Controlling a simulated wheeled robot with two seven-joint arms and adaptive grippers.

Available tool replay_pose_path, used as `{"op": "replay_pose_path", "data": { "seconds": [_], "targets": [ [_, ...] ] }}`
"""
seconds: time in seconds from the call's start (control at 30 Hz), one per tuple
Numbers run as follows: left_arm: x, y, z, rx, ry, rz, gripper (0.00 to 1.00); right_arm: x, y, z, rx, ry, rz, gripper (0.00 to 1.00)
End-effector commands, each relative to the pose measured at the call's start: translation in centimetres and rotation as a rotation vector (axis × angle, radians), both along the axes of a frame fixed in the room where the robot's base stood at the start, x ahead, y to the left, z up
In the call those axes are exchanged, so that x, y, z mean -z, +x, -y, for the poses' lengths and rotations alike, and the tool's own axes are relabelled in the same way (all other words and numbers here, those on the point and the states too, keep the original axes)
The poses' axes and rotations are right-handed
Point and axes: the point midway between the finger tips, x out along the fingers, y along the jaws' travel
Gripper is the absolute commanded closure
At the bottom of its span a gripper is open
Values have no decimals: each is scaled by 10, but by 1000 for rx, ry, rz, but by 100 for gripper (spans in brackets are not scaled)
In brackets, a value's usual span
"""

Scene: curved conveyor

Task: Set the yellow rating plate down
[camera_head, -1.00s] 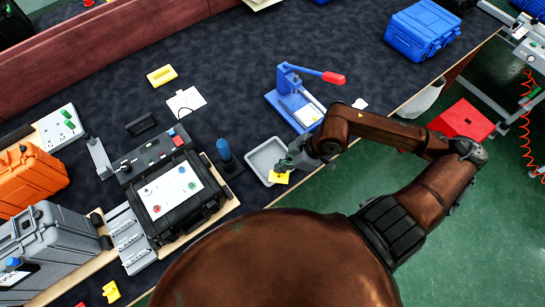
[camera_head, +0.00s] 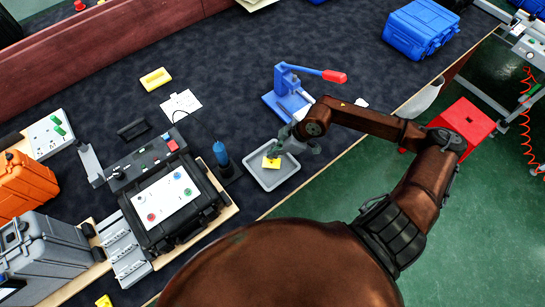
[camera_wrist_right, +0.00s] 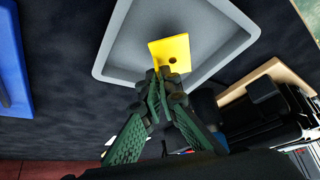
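The yellow rating plate (camera_head: 270,163) is small and flat, with a dark hole. It shows over the shallow grey tray (camera_head: 272,184), and also in the right wrist view (camera_wrist_right: 172,52). My right gripper (camera_head: 279,148) reaches over the tray's far side. In the right wrist view its two green fingers (camera_wrist_right: 164,84) come together at the plate's near edge and hold it. The plate looks tilted against the tray floor; I cannot tell whether it touches it. My left gripper is not in view.
A blue lever press (camera_head: 292,95) stands behind the tray. A blue-handled tool in a stand (camera_head: 221,155) and a black case (camera_head: 172,205) are to its left. A yellow block (camera_head: 156,78) and a white card (camera_head: 182,106) lie farther back. Dark table surface is free around them.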

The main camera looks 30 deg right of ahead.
Motion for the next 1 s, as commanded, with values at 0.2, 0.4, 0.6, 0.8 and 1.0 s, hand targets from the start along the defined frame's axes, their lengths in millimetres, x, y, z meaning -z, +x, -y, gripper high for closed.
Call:
{"op": "replay_pose_path", "data": {
  "seconds": [0.2, 0.4, 0.6, 0.8, 1.0],
  "targets": [
    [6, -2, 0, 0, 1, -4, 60, 28, -2, -1, -2, -1, -2, 100],
    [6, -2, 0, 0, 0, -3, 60, 27, -2, 0, -2, -1, -3, 95],
    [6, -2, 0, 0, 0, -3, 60, 27, -2, -1, -1, -1, -3, 81],
    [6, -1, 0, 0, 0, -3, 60, 27, -2, 0, -1, -1, -3, 78],
    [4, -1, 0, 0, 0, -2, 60, 22, -4, 2, 0, -2, -3, 78]
  ]
}}
